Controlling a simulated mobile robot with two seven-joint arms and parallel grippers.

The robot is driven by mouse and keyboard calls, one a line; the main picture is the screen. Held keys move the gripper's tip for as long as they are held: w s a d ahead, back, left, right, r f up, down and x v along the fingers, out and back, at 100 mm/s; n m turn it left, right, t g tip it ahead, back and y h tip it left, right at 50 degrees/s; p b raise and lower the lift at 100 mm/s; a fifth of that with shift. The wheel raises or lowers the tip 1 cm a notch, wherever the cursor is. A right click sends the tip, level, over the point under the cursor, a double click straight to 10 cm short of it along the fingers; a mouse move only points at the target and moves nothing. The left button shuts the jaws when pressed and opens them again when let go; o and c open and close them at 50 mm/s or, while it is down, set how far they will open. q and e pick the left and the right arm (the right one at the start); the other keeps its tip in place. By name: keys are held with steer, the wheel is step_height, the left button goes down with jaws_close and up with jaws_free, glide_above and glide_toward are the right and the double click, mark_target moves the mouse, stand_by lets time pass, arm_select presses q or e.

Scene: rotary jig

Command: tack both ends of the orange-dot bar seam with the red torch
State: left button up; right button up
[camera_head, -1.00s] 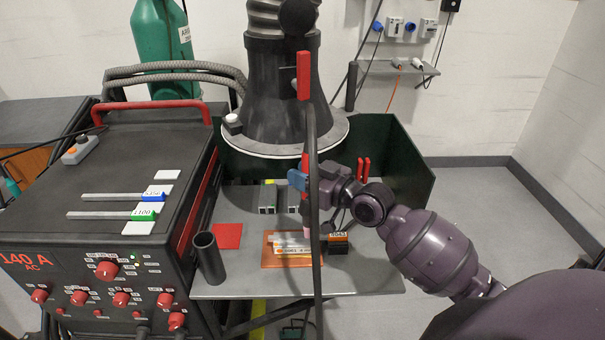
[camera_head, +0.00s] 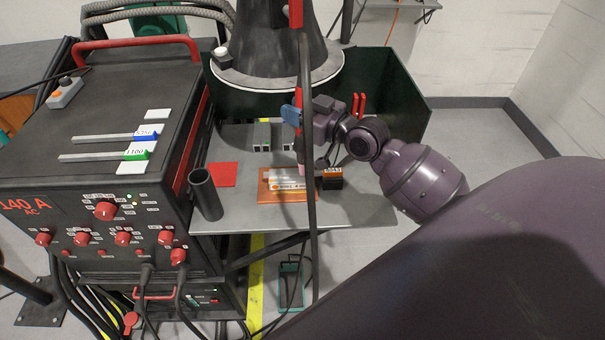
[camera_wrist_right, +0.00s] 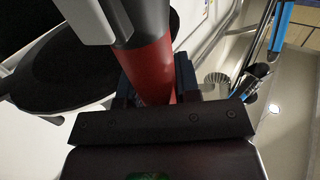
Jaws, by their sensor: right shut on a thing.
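My right gripper (camera_head: 299,113) is shut on the red torch, with blue jaws at its left side. In the right wrist view the torch's red body (camera_wrist_right: 150,70) runs between the jaws (camera_wrist_right: 155,88). Pale bars (camera_head: 284,175) lie on the plate, with a label and orange marking (camera_head: 288,187) near the front. The hanging cable hides part of them. I cannot tell whether the tip touches a bar. My left gripper is not in view.
A black block with an orange label (camera_head: 332,180) stands right of the plate. A dark tube (camera_head: 206,195) and red square (camera_head: 222,175) are to the left. The extraction hood (camera_head: 278,60) hangs behind. The table's front right is bare.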

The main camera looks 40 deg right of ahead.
steer(key=shift+f, duration=0.2)
stand_by(0.6)
steer(key=shift+r, duration=0.1)
stand_by(0.8)
stand_by(0.8)
steer(key=shift+p, duration=0.35)
steer(key=shift+r, duration=0.15)
steer(key=shift+r+p, duration=0.5)
steer(key=shift+p, duration=0.15)
stand_by(0.4)
stand_by(4.0)
